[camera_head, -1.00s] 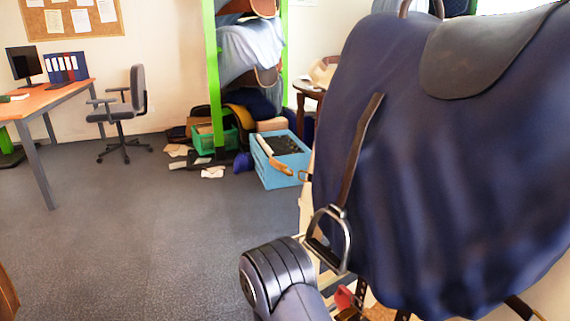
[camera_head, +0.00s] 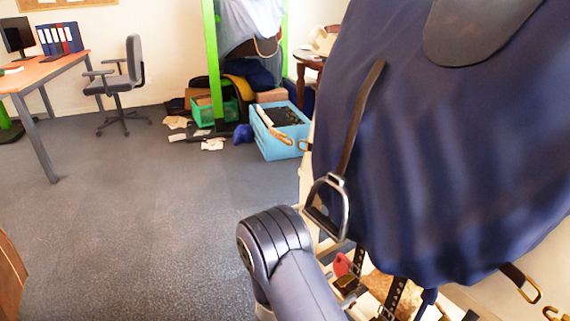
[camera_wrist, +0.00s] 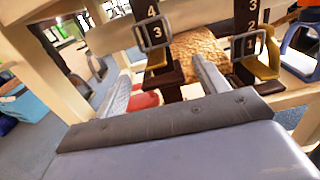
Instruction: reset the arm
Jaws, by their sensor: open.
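My gripper (camera_wrist: 160,68) shows in the wrist view with its two pale fingers apart. Between and beyond the fingers are two dark numbered straps with metal buckles, the left strap (camera_wrist: 152,38) and the right strap (camera_wrist: 249,40). A tan fleecy piece (camera_wrist: 200,48) lies between the straps, and something red shows between the fingers. I see nothing clearly held. In the head view my arm reaches in from the bottom, and my gripper cannot be made out. The saddle's large blue cover (camera_head: 430,150) hangs on the right, with a metal stirrup (camera_head: 327,208) on a brown strap.
A wooden frame (camera_wrist: 40,75) stands close around my gripper in the wrist view. In the head view, a blue crate (camera_head: 277,143), a green rack (camera_head: 212,70), a desk (camera_head: 40,75) and an office chair (camera_head: 122,88) stand farther back. Open carpet (camera_head: 150,210) lies on the left.

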